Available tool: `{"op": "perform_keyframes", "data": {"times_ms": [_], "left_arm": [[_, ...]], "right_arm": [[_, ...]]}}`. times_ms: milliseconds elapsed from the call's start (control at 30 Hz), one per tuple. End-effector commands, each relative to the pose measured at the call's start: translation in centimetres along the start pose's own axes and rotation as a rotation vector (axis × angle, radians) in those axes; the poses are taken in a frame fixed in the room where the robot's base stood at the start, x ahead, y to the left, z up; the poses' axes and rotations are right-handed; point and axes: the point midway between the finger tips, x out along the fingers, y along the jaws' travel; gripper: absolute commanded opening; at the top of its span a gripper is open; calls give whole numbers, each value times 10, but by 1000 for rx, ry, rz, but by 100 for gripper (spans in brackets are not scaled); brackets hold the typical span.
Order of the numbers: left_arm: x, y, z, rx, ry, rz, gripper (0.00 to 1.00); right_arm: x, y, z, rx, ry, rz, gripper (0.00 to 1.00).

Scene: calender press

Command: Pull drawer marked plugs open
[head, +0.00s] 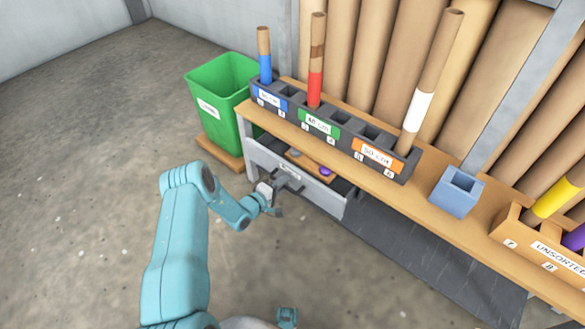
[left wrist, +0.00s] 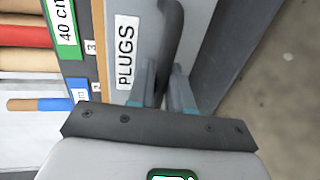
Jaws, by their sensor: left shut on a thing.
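The grey drawer (head: 328,200) under the bench stands partly open, and its inside shows from above. In it lie a purple piece (head: 325,171) and a tan piece (head: 294,154). The drawer front carries a white PLUGS label (left wrist: 125,55), too small to read in the head view. My left gripper (head: 279,188) is at the drawer front. In the left wrist view its fingers (left wrist: 162,92) are shut on the dark bar handle (left wrist: 171,38), one on each side.
A green bin (head: 222,92) stands left of the bench (head: 338,152). On the bench are a dark tube rack (head: 340,135), a blue box (head: 456,192) and an UNSORTED crate (head: 520,246). A dark mat (head: 425,255) lies below. The floor (head: 90,160) before the drawer is clear.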

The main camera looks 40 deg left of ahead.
Motion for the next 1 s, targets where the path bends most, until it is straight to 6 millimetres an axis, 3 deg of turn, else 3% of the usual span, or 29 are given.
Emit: {"op": "perform_keyframes", "data": {"times_ms": [33, 200, 400, 633, 1000], "left_arm": [[-15, 2, -1, -5, 3, -4, 0], [-50, -7, -1, -5, 4, -2, 0], [-81, -15, -1, -2, 4, 0, 0], [-98, -20, -1, -1, 2, 1, 0], [-100, -21, -1, 1, 1, 1, 0]], "right_arm": [[-12, -4, 0, 1, 1, 0, 43], [-26, -9, 0, 2, 2, 0, 43], [-36, -12, 0, 2, 2, 0, 43], [-41, -14, 0, 2, 2, 0, 43], [-41, -14, 0, 2, 2, 0, 43]]}}
